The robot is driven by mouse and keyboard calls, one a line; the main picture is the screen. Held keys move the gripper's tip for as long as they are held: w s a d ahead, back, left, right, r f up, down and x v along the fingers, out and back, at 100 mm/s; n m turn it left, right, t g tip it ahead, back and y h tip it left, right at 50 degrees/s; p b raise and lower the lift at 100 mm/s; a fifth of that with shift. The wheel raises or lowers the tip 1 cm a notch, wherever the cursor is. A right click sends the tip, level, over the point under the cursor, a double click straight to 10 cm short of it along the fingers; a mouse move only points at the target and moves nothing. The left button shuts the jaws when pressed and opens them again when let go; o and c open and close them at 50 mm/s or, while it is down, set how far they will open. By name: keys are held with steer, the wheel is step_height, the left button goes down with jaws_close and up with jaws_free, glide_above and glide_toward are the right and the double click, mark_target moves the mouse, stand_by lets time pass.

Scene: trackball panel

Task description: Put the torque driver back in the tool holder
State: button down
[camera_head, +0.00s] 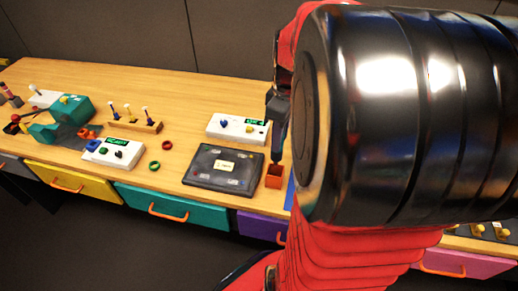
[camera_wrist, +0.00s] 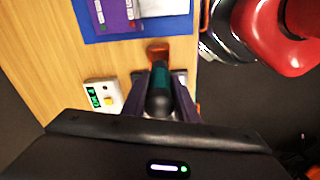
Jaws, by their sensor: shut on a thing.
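The torque driver (camera_head: 280,142) is dark and hangs roughly upright from my gripper (camera_head: 278,108). In the wrist view its rounded dark end and teal grip (camera_wrist: 159,82) sit between the two fingers of my gripper (camera_wrist: 160,76), which are shut on it. The tool holder (camera_head: 274,178) is a small open orange box near the front edge of the bench. It lies directly below the driver, and it also shows beyond the driver in the wrist view (camera_wrist: 157,48). The driver's lower end is at the holder's opening; I cannot tell how far inside it is.
A dark panel tray (camera_head: 224,168) lies left of the holder. A white box with a green display (camera_head: 238,129) stands behind. A blue mat (camera_wrist: 112,30) lies beside the holder, partly hidden by my arm in the head view. Further left are another display box (camera_head: 113,152) and a teal fixture (camera_head: 66,116).

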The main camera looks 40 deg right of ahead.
mark_target(278, 157)
steer(key=shift+f, duration=2.35)
steer(key=shift+f, duration=1.95)
steer(key=c, duration=1.4)
jaws_free()
step_height(278, 157, up, 12)
steer(key=shift+s, duration=0.35)
steer(key=shift+d, duration=0.1)
